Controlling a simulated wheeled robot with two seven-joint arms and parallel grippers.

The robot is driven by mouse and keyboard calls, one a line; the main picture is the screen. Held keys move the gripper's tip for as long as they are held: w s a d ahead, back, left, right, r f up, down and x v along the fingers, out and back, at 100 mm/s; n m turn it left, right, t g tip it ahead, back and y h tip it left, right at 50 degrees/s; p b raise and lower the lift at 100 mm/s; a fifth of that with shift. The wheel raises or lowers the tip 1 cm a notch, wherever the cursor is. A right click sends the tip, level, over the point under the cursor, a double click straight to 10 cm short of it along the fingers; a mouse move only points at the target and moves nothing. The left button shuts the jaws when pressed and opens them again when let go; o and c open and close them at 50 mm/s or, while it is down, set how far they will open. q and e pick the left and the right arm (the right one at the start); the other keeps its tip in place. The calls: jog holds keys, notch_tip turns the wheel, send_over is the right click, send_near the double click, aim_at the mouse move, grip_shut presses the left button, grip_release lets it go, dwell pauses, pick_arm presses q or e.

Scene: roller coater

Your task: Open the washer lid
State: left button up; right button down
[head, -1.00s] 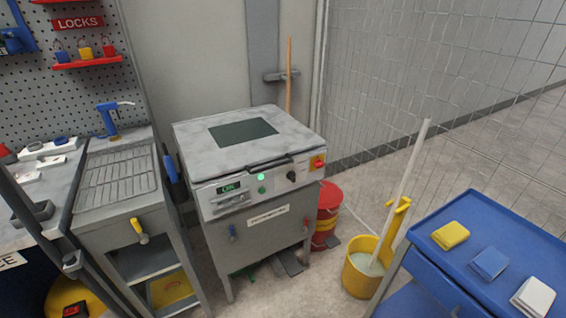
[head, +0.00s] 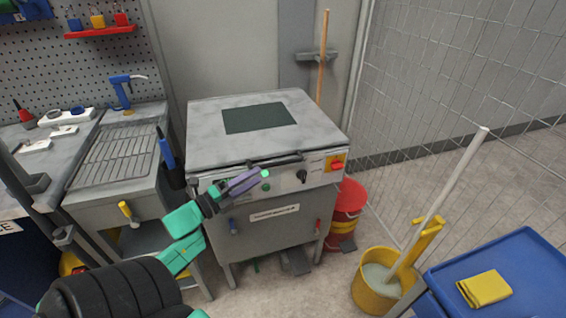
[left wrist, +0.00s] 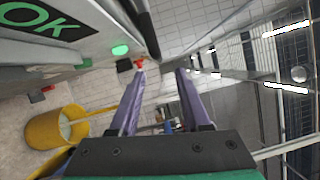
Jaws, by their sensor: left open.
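The washer (head: 270,215) is a grey cabinet on legs. Its lid (head: 205,135) is a flat grey top with a dark window, and it lies shut. A dark handle (head: 275,161) runs along the lid's front edge. My left gripper (head: 262,175) is open and empty in front of the control panel, just below the handle in the picture. Its two purple fingers (left wrist: 158,90) are apart in the left wrist view, with nothing between them. The green OK display (left wrist: 45,18) shows close by there; my gripper partly covers it in the head view. My right gripper is not in view.
A sink bench (head: 115,165) with a drain rack stands left of the washer. A red bucket (head: 347,205) is at its right side. A yellow mop bucket (head: 375,290) and a blue cart (head: 500,265) stand at the right. A wire mesh fence (head: 450,70) is behind.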

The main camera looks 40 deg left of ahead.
aim_at(278, 163)
pick_arm(q)
jog(key=x, duration=0.9)
jog(key=shift+w+f, duration=0.2)
grip_shut()
dwell(0.8)
